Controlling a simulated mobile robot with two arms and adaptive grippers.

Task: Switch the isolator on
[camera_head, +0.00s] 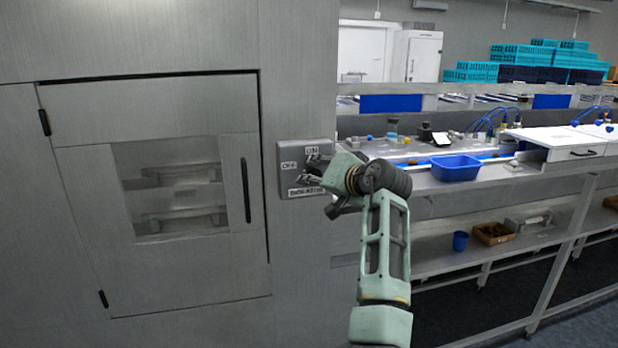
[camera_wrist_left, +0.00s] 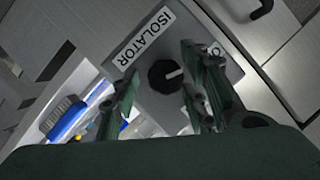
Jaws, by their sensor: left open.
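The isolator is a grey box (camera_head: 284,184) on the steel panel, with ON at the top, OFF at the left and ISOLATOR at the bottom. Its round black knob (camera_wrist_left: 165,77) shows in the left wrist view; in the head view my gripper largely hides it. The knob's white mark points right in the wrist view, towards the side with the partly hidden labels. My left gripper (camera_head: 316,174) is in front of the box; in the wrist view its open fingers (camera_wrist_left: 161,100) stand on either side of the knob. Contact cannot be told. My right gripper is not in view.
A steel door with a window (camera_head: 180,185) and a dark handle (camera_head: 246,176) is left of the isolator. To the right, a steel bench carries a blue tub (camera_head: 455,168). A blue cup (camera_head: 460,241) and a brown box (camera_head: 493,234) are on its lower shelf.

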